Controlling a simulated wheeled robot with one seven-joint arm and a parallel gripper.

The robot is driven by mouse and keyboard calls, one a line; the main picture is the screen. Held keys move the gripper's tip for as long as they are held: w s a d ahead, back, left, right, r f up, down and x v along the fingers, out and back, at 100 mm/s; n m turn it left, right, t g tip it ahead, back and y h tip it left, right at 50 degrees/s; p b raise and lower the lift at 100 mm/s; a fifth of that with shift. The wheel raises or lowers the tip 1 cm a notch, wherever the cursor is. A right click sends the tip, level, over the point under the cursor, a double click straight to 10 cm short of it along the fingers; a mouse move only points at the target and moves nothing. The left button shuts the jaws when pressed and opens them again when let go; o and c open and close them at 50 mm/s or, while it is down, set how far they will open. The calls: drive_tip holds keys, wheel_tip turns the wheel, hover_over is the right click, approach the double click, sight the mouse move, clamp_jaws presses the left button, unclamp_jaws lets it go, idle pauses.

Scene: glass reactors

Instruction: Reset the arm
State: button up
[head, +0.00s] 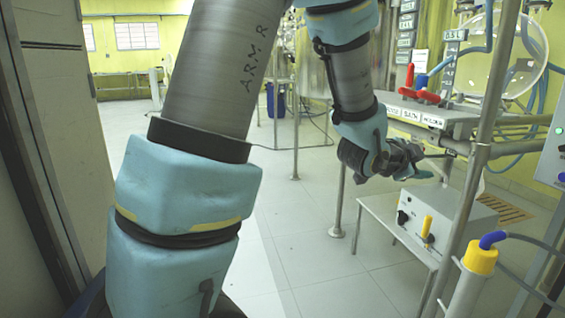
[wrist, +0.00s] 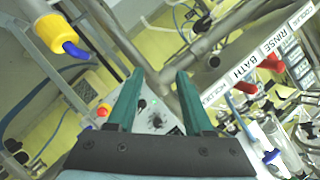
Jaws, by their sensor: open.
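My arm (head: 218,75) crosses the head view from bottom left up past the top edge, with grey links and light blue padded covers. Its forearm comes back down at the upper middle. My gripper (head: 430,172) is at the end of it, pointing right, beside the steel frame and above the small bench. In the wrist view my gripper (wrist: 159,78) shows two green fingers spread apart with nothing between them. Beyond the fingers are steel pipes and a grey panel with a dark knob (wrist: 156,121).
A control box (head: 450,222) with a yellow-handled switch stands on a low bench right of centre. The tiled floor (head: 310,262) in the middle is clear.

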drive_tip(key=w+a+f+n+y, duration=0.2)
drive_tip(key=a+f+n+y, duration=0.25)
drive_tip(key=a, duration=0.55)
drive_tip(key=w+a+f+n+y, duration=0.25)
drive_tip(key=a+n, duration=0.25)
drive_tip(key=a, duration=0.6)
drive_tip(key=s+a+f+n+g+y, duration=0.25)
drive_tip(key=s+a+n, duration=0.3)
drive_tip(key=a, duration=0.35)
drive_tip(key=s+a+f+n+g+y, duration=0.2)
drive_tip(key=s+a+n+g, duration=0.2)
drive_tip(key=s+a, duration=0.35)
wheel_tip(320, 180, up, 35)
drive_tip(key=p, duration=3.5)
drive_tip(key=shift+a+f, duration=0.2)
drive_tip(key=shift+a, duration=0.05)
